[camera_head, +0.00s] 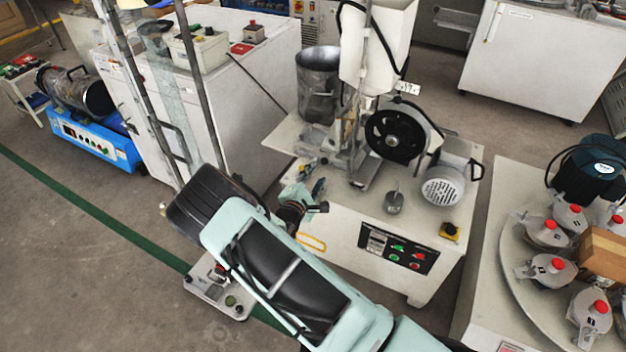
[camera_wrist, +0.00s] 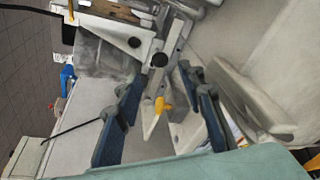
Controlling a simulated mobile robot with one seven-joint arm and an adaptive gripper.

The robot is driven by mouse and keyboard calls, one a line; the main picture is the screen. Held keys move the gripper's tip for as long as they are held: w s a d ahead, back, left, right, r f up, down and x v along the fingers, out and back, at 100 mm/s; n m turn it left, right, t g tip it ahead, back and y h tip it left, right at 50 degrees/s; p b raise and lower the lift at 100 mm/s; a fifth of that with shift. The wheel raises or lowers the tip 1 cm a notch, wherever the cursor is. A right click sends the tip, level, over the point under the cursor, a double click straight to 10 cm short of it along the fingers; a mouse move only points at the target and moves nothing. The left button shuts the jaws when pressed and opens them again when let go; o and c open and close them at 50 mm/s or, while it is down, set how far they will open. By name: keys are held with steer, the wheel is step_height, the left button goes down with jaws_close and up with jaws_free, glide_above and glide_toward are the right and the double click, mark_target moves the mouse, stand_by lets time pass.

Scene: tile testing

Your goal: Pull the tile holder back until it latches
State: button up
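My gripper (camera_head: 318,196) is at the left front of the white abrasion machine, left of its black wheel (camera_head: 392,134). In the wrist view my gripper (camera_wrist: 163,82) has its two blue-padded fingers spread wide, with nothing held between them. A metal bracket assembly with black round knobs (camera_wrist: 158,60) lies beyond the fingertips; I cannot tell surely which part is the tile holder. A yellow-tipped part (camera_wrist: 162,105) shows between the fingers, apart from both. In the head view the metal frame (camera_head: 362,172) beside the wheel stands to the right of my gripper.
A metal bucket (camera_head: 318,85) stands behind. A round table with several red-capped jars (camera_head: 548,268) is at the right. The floor (camera_head: 90,250) is mostly clear at the left.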

steer(key=v, duration=0.2)
steer(key=shift+s+r, duration=0.1)
steer(key=shift+s, duration=0.15)
